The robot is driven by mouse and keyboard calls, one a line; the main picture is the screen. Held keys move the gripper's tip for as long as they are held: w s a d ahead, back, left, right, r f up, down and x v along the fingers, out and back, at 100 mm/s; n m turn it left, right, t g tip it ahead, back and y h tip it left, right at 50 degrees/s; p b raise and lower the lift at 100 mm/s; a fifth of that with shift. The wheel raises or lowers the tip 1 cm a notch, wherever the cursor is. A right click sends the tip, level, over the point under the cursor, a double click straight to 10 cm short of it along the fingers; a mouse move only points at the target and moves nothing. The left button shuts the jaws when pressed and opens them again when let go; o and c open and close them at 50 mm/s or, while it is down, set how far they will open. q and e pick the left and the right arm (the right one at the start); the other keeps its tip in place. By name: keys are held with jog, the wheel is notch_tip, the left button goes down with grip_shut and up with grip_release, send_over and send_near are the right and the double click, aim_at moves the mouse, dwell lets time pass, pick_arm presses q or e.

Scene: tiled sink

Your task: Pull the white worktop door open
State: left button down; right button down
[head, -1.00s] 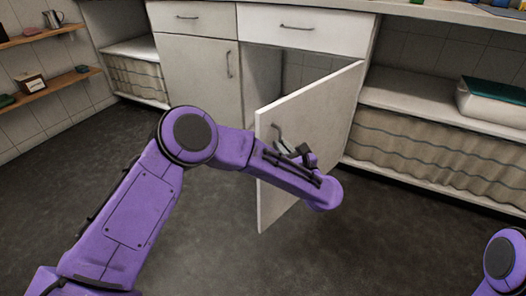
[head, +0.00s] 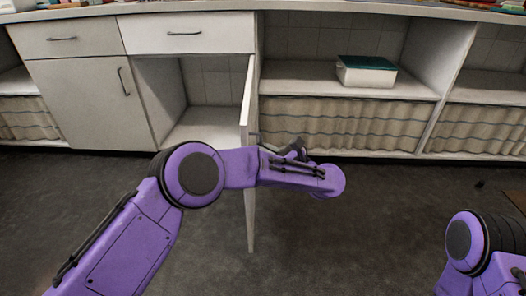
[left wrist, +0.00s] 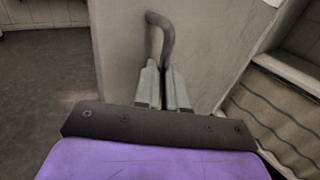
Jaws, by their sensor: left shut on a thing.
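The white worktop door (head: 248,104) stands swung out from the cabinet, seen almost edge-on in the head view. The open compartment (head: 203,115) behind it shows to its left. The door's face (left wrist: 215,50) fills the middle of the left wrist view, with its dark bar handle (left wrist: 162,32). My left gripper (left wrist: 163,72) is shut on the lower part of that handle. In the head view my left gripper (head: 262,139) is at the door's right face, partly hidden by my own arm. Of my right arm only a purple part shows at the lower right; its gripper is out of view.
A closed drawer (head: 190,33) sits above the opening, and a closed cabinet door (head: 90,100) is to its left. A white box with a green lid (head: 366,72) stands on the right shelf above a striped curtain (head: 345,123).

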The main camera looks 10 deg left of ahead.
pick_arm(q)
jog(key=shift+w+a+r, duration=0.2)
jog(key=shift+w+r, duration=0.05)
jog(key=shift+r, duration=0.05)
jog(key=c, duration=1.6)
grip_release()
jog(key=o, duration=0.4)
jog(key=shift+w+f, duration=0.1)
jog(key=shift+f, duration=0.2)
jog(key=shift+d, duration=0.15)
jog(key=p+v, duration=0.1)
jog(key=v, duration=0.9)
jog(key=shift+s+d+p, duration=0.2)
jog(key=shift+d+p, duration=0.05)
jog(key=shift+p, duration=0.1)
